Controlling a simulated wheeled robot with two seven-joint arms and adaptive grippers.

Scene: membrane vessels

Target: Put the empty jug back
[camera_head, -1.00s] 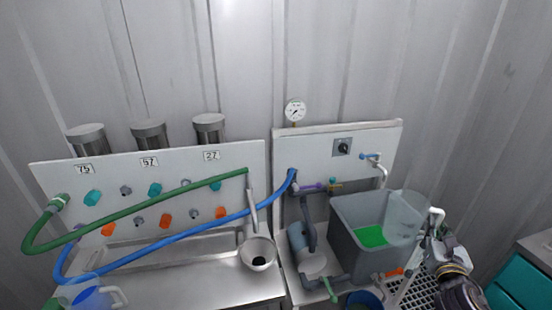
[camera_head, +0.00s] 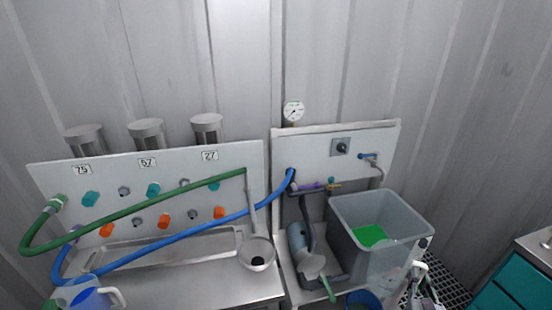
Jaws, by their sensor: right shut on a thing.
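A clear, see-through jug (camera_head: 392,266) is held low at the front right of the grey tank (camera_head: 345,212), overlapping its front wall in the picture. Its pale handle is at its right side. No coloured liquid shows in it. My right gripper (camera_head: 421,284) is shut on the jug at the handle side, partly cut off by the lower edge. The tank holds green liquid (camera_head: 368,236). The jug's base is hard to make out. My left gripper is not in view.
A blue jug (camera_head: 88,298) with a white handle stands at the lower left. A steel funnel (camera_head: 257,254), a pump (camera_head: 300,240) and a blue bucket (camera_head: 362,300) are left of the held jug. A teal drawer cabinet (camera_head: 515,280) stands right, beyond dark grating (camera_head: 450,287).

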